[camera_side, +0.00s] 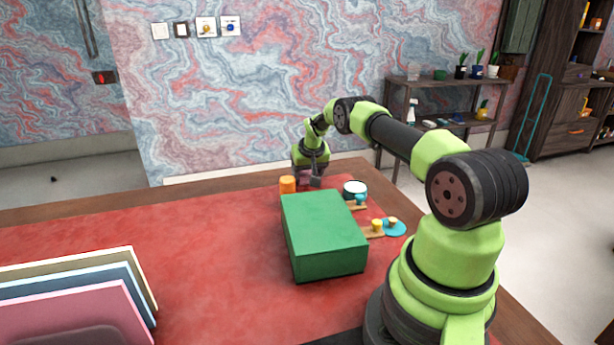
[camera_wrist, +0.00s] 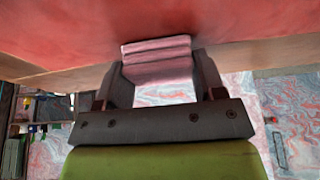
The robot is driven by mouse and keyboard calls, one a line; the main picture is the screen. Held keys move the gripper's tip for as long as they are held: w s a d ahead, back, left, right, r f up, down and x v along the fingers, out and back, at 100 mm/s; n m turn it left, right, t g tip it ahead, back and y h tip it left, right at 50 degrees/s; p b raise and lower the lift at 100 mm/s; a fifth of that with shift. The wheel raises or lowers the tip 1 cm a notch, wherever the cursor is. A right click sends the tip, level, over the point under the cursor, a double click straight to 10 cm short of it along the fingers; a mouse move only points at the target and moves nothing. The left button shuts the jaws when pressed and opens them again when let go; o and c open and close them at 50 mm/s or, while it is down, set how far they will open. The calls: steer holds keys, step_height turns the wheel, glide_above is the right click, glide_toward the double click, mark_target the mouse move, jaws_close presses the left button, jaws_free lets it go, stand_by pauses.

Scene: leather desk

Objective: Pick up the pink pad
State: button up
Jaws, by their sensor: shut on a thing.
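The pink pad (camera_wrist: 157,60) sits between the two fingers of my gripper (camera_wrist: 160,80) in the wrist view. It looks like a small block with a ridged face. My gripper is shut on it. In the side view my gripper (camera_side: 311,177) is at the far edge of the desk, behind the green box, and points down. Only a small dark pinkish bit of the pad (camera_side: 306,180) shows there. I cannot tell whether the pad touches the desk.
A large green box (camera_side: 325,235) stands between the side camera and my gripper. An orange cylinder (camera_side: 287,185) is just left of my gripper. A white-topped round container (camera_side: 355,187) and small coloured pieces are to the right.

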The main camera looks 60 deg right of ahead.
mark_target(308, 172)
step_height(308, 172, up, 10)
stand_by(0.5)
steer(key=shift+o, duration=1.3)
steer(key=shift+c, duration=1)
steer(key=shift+s, duration=0.1)
